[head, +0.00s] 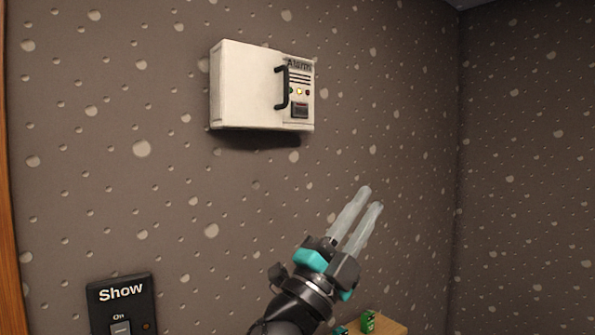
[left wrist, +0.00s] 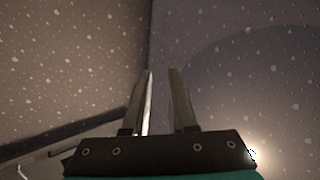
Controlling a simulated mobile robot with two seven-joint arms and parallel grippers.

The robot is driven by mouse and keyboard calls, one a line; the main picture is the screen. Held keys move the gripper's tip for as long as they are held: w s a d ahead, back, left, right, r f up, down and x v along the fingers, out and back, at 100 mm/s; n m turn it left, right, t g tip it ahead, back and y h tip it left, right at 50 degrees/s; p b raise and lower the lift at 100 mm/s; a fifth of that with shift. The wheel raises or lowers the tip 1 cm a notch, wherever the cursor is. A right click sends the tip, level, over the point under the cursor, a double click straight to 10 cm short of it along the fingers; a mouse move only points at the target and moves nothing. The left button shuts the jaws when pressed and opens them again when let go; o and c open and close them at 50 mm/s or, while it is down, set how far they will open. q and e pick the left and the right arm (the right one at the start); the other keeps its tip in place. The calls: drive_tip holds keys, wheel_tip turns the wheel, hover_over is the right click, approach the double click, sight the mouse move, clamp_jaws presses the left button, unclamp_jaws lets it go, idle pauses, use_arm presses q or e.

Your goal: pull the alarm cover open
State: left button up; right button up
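The white alarm box (head: 245,85) is mounted on the speckled wall, up and left of my left gripper in the head view. Its cover looks closed. A black handle (head: 283,88) stands upright on the cover's front, beside a panel labelled "Alarm" (head: 299,90) with small lights. My left gripper (head: 368,198) is below and right of the box, apart from it, with its fingers pointing up and to the right. The fingers have a gap with nothing between them; the left wrist view shows the same empty gap (left wrist: 161,72). My right gripper is in neither view.
A black "Show" switch plate (head: 122,305) is on the wall at the lower left. A wooden surface (head: 388,327) with small green objects (head: 367,321) is at the bottom, near my left arm. The wall between box and gripper is clear. A room corner is at the right.

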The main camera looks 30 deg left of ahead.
use_arm(q)
drive_tip(key=s+d+r+m+g+h, duration=0.2)
drive_tip(key=r+m+g+h, duration=0.35)
drive_tip(key=m, duration=0.65)
drive_tip(key=s+d+r+m+g+h, duration=0.2)
drive_tip(key=r+m+g+h, duration=0.4)
drive_tip(key=m, duration=0.6)
drive_tip(key=n+t+y+p, duration=0.5)
drive_tip(key=y, duration=1.1)
approach(288, 84)
drive_tip(key=shift+g, duration=0.25)
drive_tip(key=w, duration=0.3)
drive_tip(key=w+d, duration=0.1)
drive_tip(key=w, duration=0.3)
drive_tip(key=w+r, duration=0.1)
drive_tip(key=w, duration=0.3)
drive_tip(key=shift+w+d, duration=0.25)
drive_tip(key=shift+d, duration=0.1)
drive_tip(key=shift+w+d+f, duration=0.15)
drive_tip(key=shift+w, duration=0.6)
clamp_jaws()
